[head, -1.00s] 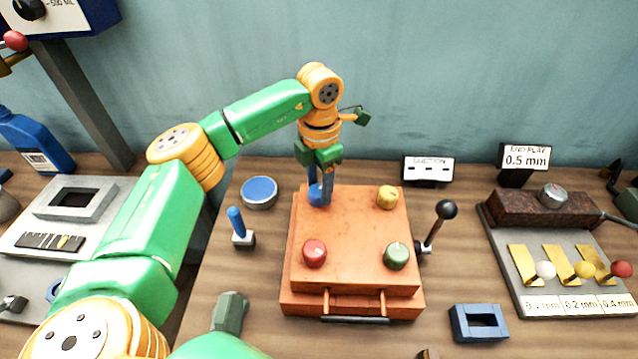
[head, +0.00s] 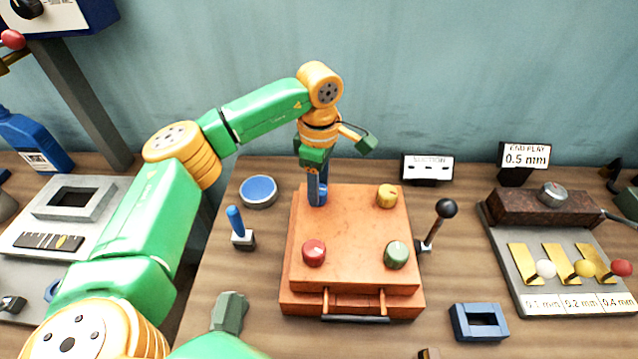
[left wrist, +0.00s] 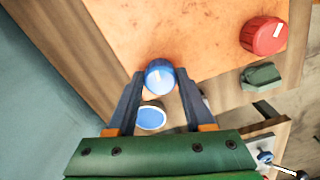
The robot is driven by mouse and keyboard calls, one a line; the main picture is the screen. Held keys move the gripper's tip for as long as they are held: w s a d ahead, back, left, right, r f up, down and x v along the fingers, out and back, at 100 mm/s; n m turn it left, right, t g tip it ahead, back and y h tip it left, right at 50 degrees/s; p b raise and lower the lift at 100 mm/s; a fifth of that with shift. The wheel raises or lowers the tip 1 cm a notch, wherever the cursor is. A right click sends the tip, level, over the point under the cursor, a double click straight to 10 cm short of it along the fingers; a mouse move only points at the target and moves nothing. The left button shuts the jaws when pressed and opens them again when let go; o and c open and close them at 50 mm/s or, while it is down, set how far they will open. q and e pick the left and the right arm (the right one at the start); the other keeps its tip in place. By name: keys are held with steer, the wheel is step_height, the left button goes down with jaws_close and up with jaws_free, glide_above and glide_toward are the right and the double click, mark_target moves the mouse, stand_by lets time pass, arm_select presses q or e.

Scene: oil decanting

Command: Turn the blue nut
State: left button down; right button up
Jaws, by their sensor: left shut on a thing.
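The blue nut (left wrist: 159,77) is a round blue knob with a white mark on its top, at the far left corner of the orange box (head: 350,225). In the left wrist view it sits between the fingertips of my left gripper (left wrist: 158,84), which is shut on it. In the head view my left gripper (head: 317,196) points down at that corner and its fingers mostly hide the nut. A red nut (head: 314,252), a green nut (head: 396,254) and a yellow nut (head: 387,196) sit at the other corners. My right gripper is not in view.
A black-knobbed lever (head: 438,226) stands right of the box. A blue-topped round dish (head: 258,191) and a blue-handled lever (head: 237,228) stand to its left. A gauge plate with gold tabs (head: 555,262) is at the right, and a blue block (head: 479,322) lies near the front.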

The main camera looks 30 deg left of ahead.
arm_select(q)
steer(key=shift+m, duration=2.2)
steer(key=shift+c, duration=1.5)
jaws_free()
steer(key=shift+r, duration=0.1)
step_height(320, 180, up, 7)
steer(key=shift+s+r+b, duration=0.1)
steer(key=shift+b, duration=0.55)
